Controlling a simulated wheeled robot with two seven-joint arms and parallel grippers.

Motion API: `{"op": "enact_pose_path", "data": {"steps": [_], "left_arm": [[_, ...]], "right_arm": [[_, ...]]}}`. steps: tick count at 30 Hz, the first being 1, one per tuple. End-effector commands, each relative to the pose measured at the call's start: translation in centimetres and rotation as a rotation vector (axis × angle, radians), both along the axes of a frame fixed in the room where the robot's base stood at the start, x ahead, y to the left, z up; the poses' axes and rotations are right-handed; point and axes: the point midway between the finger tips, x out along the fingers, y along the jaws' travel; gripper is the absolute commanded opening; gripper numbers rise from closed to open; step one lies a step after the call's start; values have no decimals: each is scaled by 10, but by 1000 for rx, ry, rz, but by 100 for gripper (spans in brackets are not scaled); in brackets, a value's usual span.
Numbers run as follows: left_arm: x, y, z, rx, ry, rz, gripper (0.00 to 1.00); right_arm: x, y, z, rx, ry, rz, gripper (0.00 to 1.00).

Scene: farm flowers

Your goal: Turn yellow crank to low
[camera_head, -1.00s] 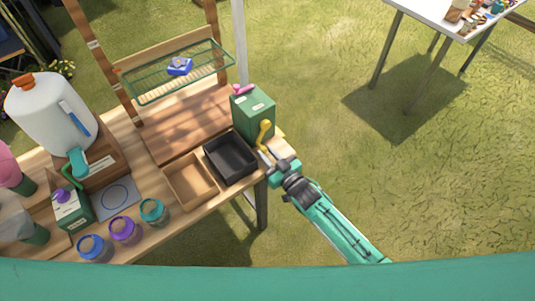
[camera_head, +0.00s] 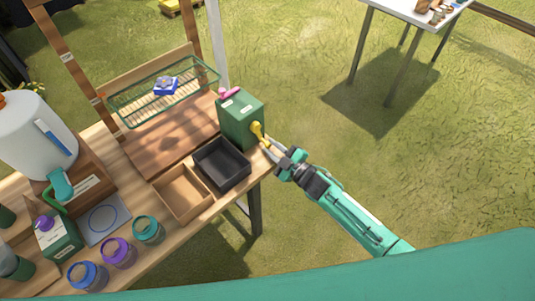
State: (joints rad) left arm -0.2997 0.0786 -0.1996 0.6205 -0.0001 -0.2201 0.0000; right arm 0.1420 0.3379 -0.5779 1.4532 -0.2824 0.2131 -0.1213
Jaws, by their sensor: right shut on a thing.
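The yellow crank (camera_head: 257,130) is on the right side of a green box (camera_head: 240,117) with a pink part on top, at the right end of the wooden table. My right gripper (camera_head: 267,146) is at the crank, its fingers shut on the crank's lower end. The fingertips are small, and the exact grip is hard to see. No setting marks can be read on the box. My left gripper is not in view.
A black tray (camera_head: 246,170) and a wooden tray (camera_head: 166,192) sit left of my right gripper. Jars, a white dispenser (camera_head: 36,140) and a wire basket (camera_head: 112,103) are further left. Open grass lies to the right; a white table (camera_head: 412,10) stands at the far right.

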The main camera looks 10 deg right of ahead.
Motion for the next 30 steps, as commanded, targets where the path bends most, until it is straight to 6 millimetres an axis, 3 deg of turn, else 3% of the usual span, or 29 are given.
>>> {"op": "enact_pose_path", "data": {"steps": [18,30], "left_arm": [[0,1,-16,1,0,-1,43],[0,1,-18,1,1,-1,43]], "right_arm": [[22,-30,23,-468,-340,-1,0],[28,-39,39,-672,-487,-2,0]]}}
